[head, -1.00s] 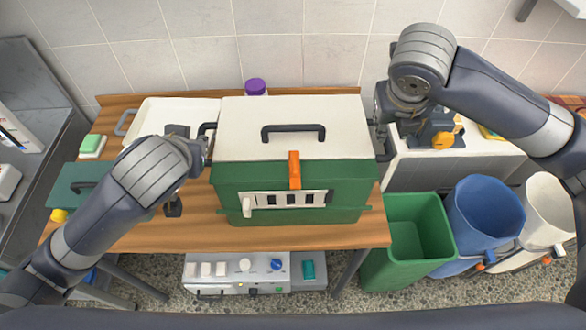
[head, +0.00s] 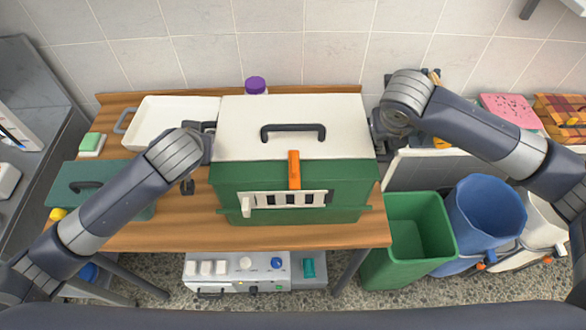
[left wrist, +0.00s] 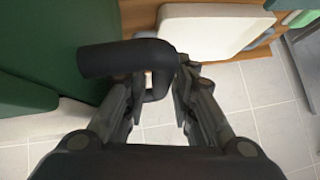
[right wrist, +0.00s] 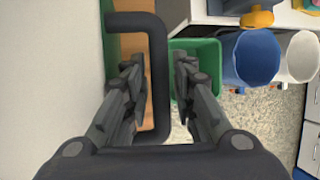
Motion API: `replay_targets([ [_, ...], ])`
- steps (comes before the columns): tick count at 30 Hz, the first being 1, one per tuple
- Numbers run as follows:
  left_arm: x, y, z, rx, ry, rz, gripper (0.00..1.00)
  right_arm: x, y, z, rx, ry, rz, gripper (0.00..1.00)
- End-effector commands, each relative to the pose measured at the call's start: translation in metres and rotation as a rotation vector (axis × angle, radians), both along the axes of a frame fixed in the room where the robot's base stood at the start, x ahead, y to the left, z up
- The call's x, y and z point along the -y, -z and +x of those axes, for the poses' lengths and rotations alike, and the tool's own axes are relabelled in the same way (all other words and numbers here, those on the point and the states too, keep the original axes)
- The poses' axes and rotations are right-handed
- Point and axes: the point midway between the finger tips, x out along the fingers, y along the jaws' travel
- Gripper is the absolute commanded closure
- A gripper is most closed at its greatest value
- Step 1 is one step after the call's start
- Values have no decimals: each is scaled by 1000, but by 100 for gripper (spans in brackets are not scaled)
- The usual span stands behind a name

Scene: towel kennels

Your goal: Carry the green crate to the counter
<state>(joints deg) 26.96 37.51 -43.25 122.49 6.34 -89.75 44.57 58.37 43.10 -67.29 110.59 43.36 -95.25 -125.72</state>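The green crate (head: 290,187) stands on the wooden tabletop (head: 180,228). It has a white lid with a dark top handle, a barred front opening and an orange latch. My left gripper (left wrist: 155,90) is at the crate's left side, open, with the dark side handle (left wrist: 160,72) between its fingers. My right gripper (right wrist: 160,85) is at the right side, open, with the right side handle (right wrist: 158,85) between its fingers and a gap showing. In the head view the right fingertips (head: 378,125) are partly hidden behind my wrist. I cannot tell which surface is the counter.
A white tray (head: 160,118), a flat green case (head: 75,172) and a purple-capped bottle (head: 255,86) share the tabletop. Green (head: 402,262) and blue (head: 484,212) bins stand right of it. A grey surface (head: 35,90) lies left. A white-sided unit with coloured cloths stands right.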

Motion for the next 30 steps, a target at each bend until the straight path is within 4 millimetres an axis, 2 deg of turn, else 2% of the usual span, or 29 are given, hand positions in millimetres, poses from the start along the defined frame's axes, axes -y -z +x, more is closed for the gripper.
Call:
replay_targets([
  [4,0,0,0,0,0,0,75,0,0,0,0,0,0,75],
  [7,0,0,0,0,0,0,98,0,0,0,0,0,0,98],
  [8,0,0,0,0,0,0,100,0,0,0,0,0,0,100],
  [19,0,0,0,0,0,0,100,0,0,0,0,0,0,100],
  [30,0,-12,1,4,0,-1,100,0,-11,1,3,1,1,100],
])
